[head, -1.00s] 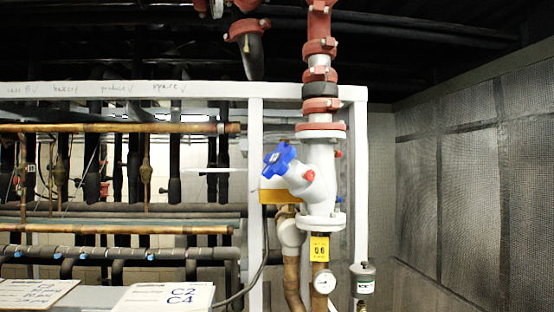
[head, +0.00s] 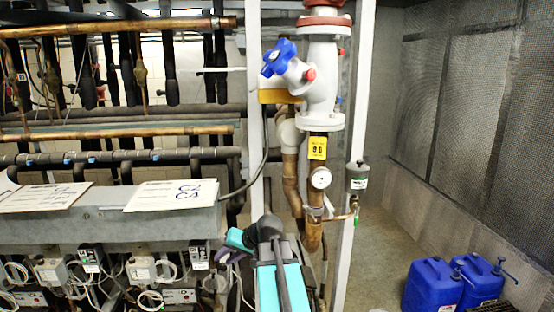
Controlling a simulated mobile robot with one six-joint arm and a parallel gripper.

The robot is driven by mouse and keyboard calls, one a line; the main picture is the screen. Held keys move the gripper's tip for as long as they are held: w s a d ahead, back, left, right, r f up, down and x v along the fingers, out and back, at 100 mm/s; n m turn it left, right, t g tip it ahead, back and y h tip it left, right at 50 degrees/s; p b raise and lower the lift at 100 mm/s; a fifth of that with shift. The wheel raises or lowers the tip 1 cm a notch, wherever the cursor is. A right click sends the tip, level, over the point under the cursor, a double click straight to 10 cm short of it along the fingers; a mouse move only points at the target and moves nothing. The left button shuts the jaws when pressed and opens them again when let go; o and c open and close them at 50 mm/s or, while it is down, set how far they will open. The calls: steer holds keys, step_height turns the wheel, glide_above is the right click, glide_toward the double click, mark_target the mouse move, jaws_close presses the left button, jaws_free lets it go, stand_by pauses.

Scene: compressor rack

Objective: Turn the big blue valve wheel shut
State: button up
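The big blue valve wheel (head: 279,58) shows in the head view, up and a little left of the tall pipe. It is a lobed handwheel on a slanted stem of the white valve body (head: 321,78). The wheel faces left and toward me, and nothing touches it. How far it is turned cannot be told. My teal and black arm (head: 281,285) rises from the bottom edge, well below the wheel. I cannot make out any gripper fingers in this view.
A white upright post (head: 254,120) stands close left of the valve; another (head: 356,120) stands right of it. A pressure gauge (head: 321,178) and a grey canister (head: 357,178) sit below. Blue jugs (head: 433,286) stand on the floor at right. Copper pipes (head: 115,27) run left.

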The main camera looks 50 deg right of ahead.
steer(key=s+d+r+t+h+p, duration=0.1)
steer(key=s+d+r+t, duration=0.2)
steer(key=r, duration=0.8)
steer(key=s+d+r+m+h+p, duration=0.15)
steer(key=d+r, duration=0.35)
steer(key=r, duration=0.5)
steer(key=s+d+r+t+h, duration=0.1)
steer(key=s+d+r+t, duration=0.3)
steer(key=r, duration=0.7)
steer(key=s+r+p, duration=0.1)
steer(key=s+r, duration=0.4)
steer(key=r, duration=0.5)
steer(key=s+r+t+h, duration=0.1)
steer(key=s+r, duration=0.4)
steer(key=r, duration=0.5)
steer(key=s+r+t+h+p, duration=0.1)
steer(key=s+r, duration=0.3)
steer(key=r, duration=0.6)
steer(key=shift+s+a+n+p, duration=0.15)
steer(key=shift+s+n+p, duration=0.2)
steer(key=shift+s+n, duration=0.1)
steer(key=shift+w+h, duration=0.2)
steer(key=shift+h, duration=0.05)
